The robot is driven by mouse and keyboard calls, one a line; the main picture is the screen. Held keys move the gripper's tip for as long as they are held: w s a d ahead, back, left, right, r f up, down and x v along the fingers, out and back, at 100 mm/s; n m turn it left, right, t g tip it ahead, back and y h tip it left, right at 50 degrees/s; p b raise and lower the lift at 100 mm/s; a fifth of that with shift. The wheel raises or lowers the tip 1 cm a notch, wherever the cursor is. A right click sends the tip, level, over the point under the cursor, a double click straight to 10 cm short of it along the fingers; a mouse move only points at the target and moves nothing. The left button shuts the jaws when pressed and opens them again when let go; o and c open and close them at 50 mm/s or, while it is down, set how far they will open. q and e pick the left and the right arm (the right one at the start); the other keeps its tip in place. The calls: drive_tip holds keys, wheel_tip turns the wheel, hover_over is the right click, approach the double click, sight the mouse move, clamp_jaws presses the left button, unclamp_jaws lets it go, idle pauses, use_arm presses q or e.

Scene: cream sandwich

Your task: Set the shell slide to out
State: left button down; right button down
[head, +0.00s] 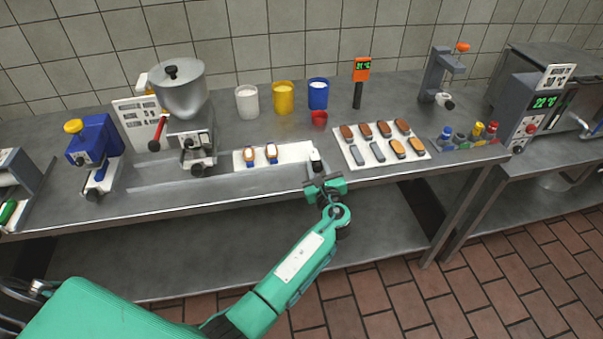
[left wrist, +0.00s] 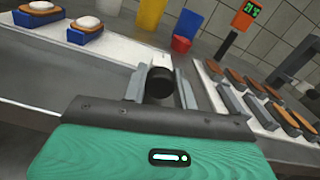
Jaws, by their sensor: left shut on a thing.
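The shell slide is a white plate (head: 294,152) on the steel counter, also seen in the left wrist view (left wrist: 108,66). It carries two shells in blue holders (head: 250,155), each with a white blob on top. At its right end is a black knob (left wrist: 160,82). My left gripper (head: 318,178) is at that end, at the counter's front edge. In the left wrist view its two fingers stand on either side of the knob, shut on it. The fingers partly hide the knob. My right gripper is not in view.
A long grey track (head: 160,180) runs left of the slide, under the hopper machine (head: 180,90). A white tray (head: 358,158) of brown and grey pieces lies close on the right. A red cup (head: 319,118) and white, yellow and blue tubs stand behind.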

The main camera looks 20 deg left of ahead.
use_arm(q)
drive_tip(key=shift+w+d, duration=0.25)
drive_tip(key=shift+d, duration=0.2)
drive_tip(key=c, duration=1.5)
unclamp_jaws()
drive_tip(key=shift+d+r, duration=0.1)
drive_tip(key=o, duration=0.4)
drive_tip(key=shift+w+d, duration=0.1)
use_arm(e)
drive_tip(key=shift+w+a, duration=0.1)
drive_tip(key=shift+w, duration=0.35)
